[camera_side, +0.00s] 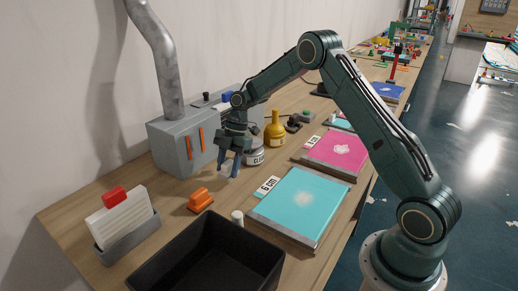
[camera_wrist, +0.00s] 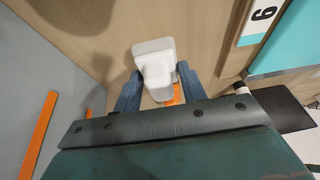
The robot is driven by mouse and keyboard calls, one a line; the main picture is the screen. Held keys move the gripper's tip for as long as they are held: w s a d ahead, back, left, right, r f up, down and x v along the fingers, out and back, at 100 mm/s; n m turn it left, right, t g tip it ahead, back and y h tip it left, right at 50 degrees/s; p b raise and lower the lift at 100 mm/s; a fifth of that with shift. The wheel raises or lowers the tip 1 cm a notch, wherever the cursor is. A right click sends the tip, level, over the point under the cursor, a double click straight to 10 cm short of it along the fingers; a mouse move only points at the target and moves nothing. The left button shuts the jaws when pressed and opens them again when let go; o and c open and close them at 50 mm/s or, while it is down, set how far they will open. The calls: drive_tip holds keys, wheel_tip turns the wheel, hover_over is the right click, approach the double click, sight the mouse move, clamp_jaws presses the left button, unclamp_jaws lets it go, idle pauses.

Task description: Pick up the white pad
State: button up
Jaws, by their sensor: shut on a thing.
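The white pad (camera_wrist: 155,68) is a small, pale block with a wider end, seen in the wrist view between the two blue fingers of my gripper (camera_wrist: 159,78). The fingers are shut on its sides. In the side view my gripper (camera_side: 229,169) points down over the wooden table, in front of the grey machine box. Only a little of the pad shows there between the fingers, and I cannot tell whether it touches the table.
A grey box with orange strips (camera_side: 187,145) stands behind my gripper. An orange object (camera_side: 200,199), a black bin (camera_side: 180,255) and a card holder (camera_side: 125,222) lie nearer. A white jar (camera_side: 255,157), yellow bottle (camera_side: 275,130) and teal panel (camera_side: 303,203) are to the right.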

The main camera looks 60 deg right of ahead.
sight(229, 160)
wheel_tip(229, 160, up, 17)
drive_tip(key=shift+r, duration=0.2)
idle(0.4)
idle(0.5)
drive_tip(key=o, duration=0.4)
drive_tip(key=shift+c, duration=1.5)
drive_tip(key=d+f+m+t, duration=0.1)
drive_tip(key=d+f+m, duration=0.1)
drive_tip(key=d+m, duration=0.1)
drive_tip(key=d+f+m+t, duration=0.1)
drive_tip(key=d+m, duration=0.2)
drive_tip(key=d, duration=0.3)
drive_tip(key=w+d+f+m+t+h, duration=0.1)
drive_tip(key=d+f+m, duration=0.1)
drive_tip(key=d, duration=0.3)
drive_tip(key=shift+f+m, duration=0.3)
drive_tip(key=shift+m, duration=0.2)
